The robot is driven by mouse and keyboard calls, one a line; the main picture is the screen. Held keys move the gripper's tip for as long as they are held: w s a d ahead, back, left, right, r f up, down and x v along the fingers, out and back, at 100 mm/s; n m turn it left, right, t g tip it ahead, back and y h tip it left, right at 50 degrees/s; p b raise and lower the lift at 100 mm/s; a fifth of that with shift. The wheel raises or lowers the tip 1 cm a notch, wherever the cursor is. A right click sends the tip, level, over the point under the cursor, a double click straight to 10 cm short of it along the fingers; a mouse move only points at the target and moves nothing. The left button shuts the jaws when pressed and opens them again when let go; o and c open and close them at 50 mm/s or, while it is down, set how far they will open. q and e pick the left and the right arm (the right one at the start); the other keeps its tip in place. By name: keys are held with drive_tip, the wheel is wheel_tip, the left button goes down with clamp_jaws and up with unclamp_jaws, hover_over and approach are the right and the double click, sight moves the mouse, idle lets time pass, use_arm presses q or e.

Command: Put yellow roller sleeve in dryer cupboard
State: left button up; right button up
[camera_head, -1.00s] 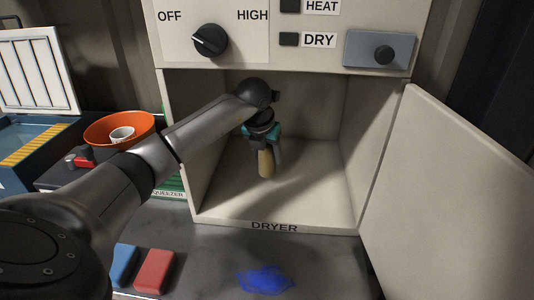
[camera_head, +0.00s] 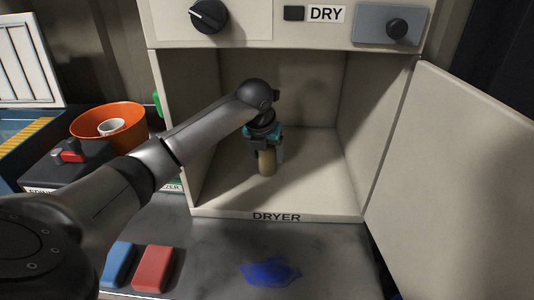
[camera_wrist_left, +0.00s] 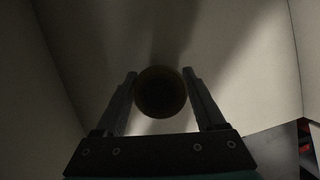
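The yellow roller sleeve (camera_head: 267,163) stands upright inside the dryer cupboard (camera_head: 215,205). The cupboard's door (camera_head: 465,190) is swung open to the right. My left gripper (camera_head: 266,152) points down inside the cupboard and is shut on the sleeve, with a finger on each side. In the left wrist view, the sleeve's dark round end (camera_wrist_left: 161,92) sits between the two fingers. The sleeve's lower end is close to the cupboard floor; I cannot tell if it touches. My right gripper is not in view.
The DRY panel with its knob (camera_head: 397,28) is above the opening. An orange bowl (camera_head: 85,127) with a white cup (camera_head: 111,127) stands left. Blue (camera_head: 119,263) and red (camera_head: 153,269) blocks and a blue patch (camera_head: 270,271) are in front on the bench.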

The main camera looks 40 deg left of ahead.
use_arm(q)
drive_tip(key=shift+o, duration=1)
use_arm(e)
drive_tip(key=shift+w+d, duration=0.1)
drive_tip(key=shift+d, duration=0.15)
use_arm(q)
drive_tip(key=shift+r, duration=0.1)
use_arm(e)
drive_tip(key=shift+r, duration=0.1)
use_arm(q)
drive_tip(key=shift+s+r+p, duration=0.15)
drive_tip(key=shift+r+p, duration=0.5)
drive_tip(key=shift+p, duration=0.05)
drive_tip(key=p+v, duration=0.3)
drive_tip(key=v, duration=0.1)
drive_tip(key=shift+s+r+p, duration=0.1)
drive_tip(key=shift+r+p, duration=0.15)
drive_tip(key=shift+p, duration=0.05)
drive_tip(key=s+d+b, duration=0.1)
drive_tip(key=s+d, duration=0.2)
drive_tip(key=s, duration=0.8)
drive_tip(key=shift+d+f, duration=0.4)
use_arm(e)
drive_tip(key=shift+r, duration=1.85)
use_arm(q)
drive_tip(key=shift+s, duration=0.15)
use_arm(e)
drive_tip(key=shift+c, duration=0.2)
